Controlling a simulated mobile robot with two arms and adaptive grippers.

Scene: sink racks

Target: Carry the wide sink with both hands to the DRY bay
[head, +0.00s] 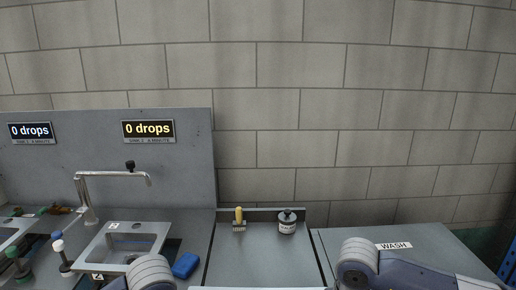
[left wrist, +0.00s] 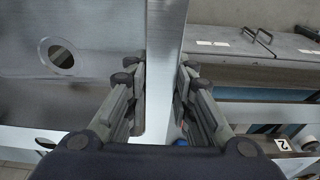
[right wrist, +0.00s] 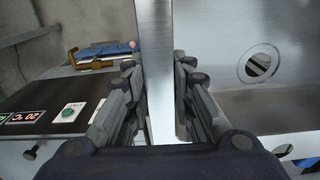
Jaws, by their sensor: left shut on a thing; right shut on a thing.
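The wide sink is a metal basin. In the left wrist view its inner side (left wrist: 105,25) with a round hole fills the left. My left gripper (left wrist: 163,95) is shut on its upright wall (left wrist: 168,35), one finger on each side. In the right wrist view the sink's inner side (right wrist: 215,40), also with a round hole, is at right. My right gripper (right wrist: 158,95) is shut on the opposite wall (right wrist: 154,35). In the head view only a pale edge (head: 257,288) at the bottom may be the sink. No DRY label is readable.
The head view shows a counter with a WASH label (head: 394,245), a yellow-handled brush (head: 239,217), a small pot (head: 288,223), a tap (head: 115,174), a small framed basin (head: 135,230) and a blue sponge (head: 186,265). A control panel (right wrist: 62,118) lies left in the right wrist view.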

